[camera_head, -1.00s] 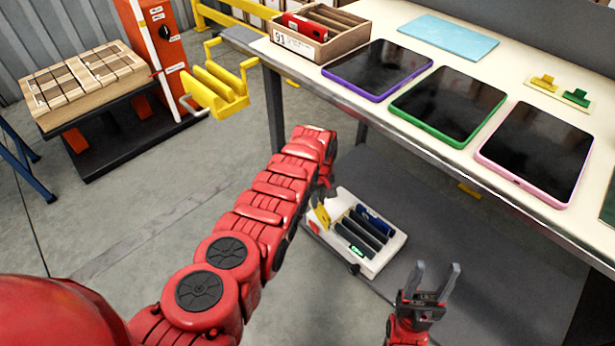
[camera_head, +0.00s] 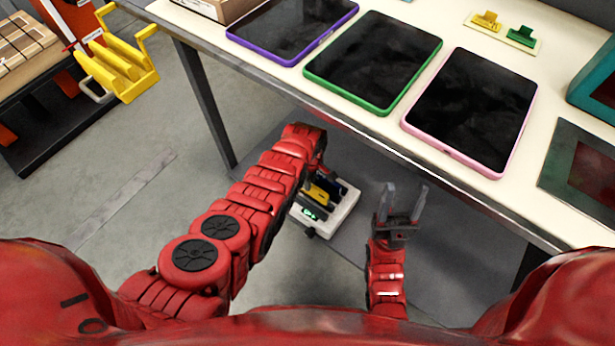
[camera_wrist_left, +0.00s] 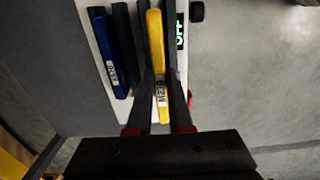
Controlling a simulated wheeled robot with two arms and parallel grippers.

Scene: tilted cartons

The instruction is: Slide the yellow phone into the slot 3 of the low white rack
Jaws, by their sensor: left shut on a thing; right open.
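The low white rack (camera_head: 346,212) stands on the grey lower shelf, partly hidden behind my left arm in the head view. In the left wrist view it shows dark dividers, a white edge (camera_wrist_left: 104,62) and a green-lit "OFF" display (camera_wrist_left: 180,32). My left gripper (camera_wrist_left: 160,92) is shut on the yellow phone (camera_wrist_left: 155,45), which has a white label and stands on edge between dark dividers. How deep it sits I cannot tell. A blue phone (camera_wrist_left: 105,55) stands in another slot, to the left. My right gripper (camera_head: 404,190) is open and empty, right of the rack.
The white table (camera_head: 420,28) overhangs the lower shelf; purple, green (camera_head: 374,62) and pink-edged (camera_head: 472,110) tablets lie on it. A table leg (camera_head: 205,100) stands left of the rack. A yellow rack (camera_head: 122,70) is at upper left. Grey floor is clear at left.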

